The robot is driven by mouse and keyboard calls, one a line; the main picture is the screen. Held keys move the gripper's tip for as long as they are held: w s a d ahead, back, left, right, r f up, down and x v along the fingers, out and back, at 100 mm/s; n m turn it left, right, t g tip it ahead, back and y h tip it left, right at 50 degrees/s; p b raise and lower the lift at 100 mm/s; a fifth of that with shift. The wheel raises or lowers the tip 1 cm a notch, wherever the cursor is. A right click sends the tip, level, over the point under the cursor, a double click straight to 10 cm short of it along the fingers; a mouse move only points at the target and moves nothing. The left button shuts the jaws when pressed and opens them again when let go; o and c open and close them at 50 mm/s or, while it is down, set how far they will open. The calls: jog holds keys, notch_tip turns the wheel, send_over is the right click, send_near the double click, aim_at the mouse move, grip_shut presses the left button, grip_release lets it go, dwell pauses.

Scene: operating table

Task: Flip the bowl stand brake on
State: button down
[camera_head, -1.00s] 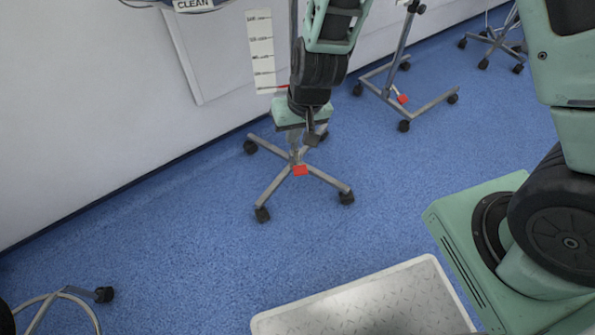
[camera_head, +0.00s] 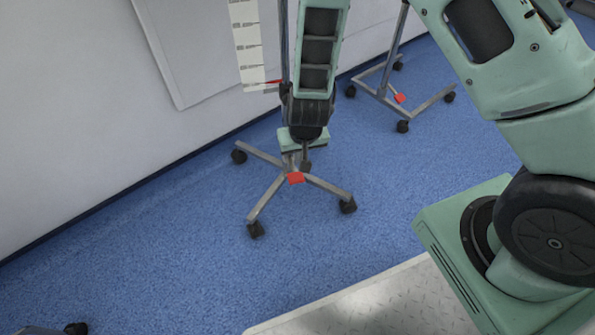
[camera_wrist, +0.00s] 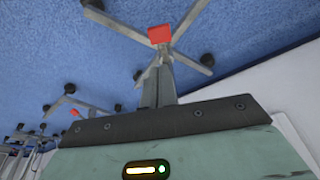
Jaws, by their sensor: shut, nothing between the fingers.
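The bowl stand (camera_head: 268,198) is a grey metal base with several legs on black casters, standing on the blue floor. Its red brake pedal (camera_head: 296,178) sits at the hub. My gripper (camera_head: 306,167) points down just above and slightly right of the red pedal in the head view, shut and empty. In the wrist view the red pedal (camera_wrist: 159,34) shows just beyond the fingertips of my gripper (camera_wrist: 158,62). I cannot tell whether the fingers touch the pedal. My arm hides the upper part of the stand.
Another wheeled stand (camera_head: 425,105) with its own red pedal (camera_head: 400,98) is behind on the right. The white wall (camera_head: 90,130) runs close along the left. A grey platform (camera_head: 385,300) lies at the front. The blue floor between is clear.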

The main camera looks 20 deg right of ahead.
aim_at(298, 182)
jog(key=b+x, duration=0.3)
jog(key=x, duration=0.1)
jog(key=b+x, duration=0.2)
jog(key=x, duration=0.3)
jog(key=s+b+x, duration=0.1)
jog(key=b+x, duration=0.2)
jog(key=x, duration=0.1)
jog(key=shift+f+b, duration=0.3)
jog(key=shift+f, duration=0.3)
jog(key=shift+s+f+t+b, duration=0.25)
jog(key=shift+f+t+b, duration=0.15)
jog(key=shift+f+b, duration=0.45)
jog(key=shift+s+f+t+b, duration=0.15)
jog(key=shift+f+t+b, duration=0.45)
jog(key=shift+t, duration=0.3)
jog(key=shift+r, duration=0.2)
jog(key=shift+r+p, duration=0.75)
jog(key=shift+p, duration=0.1)
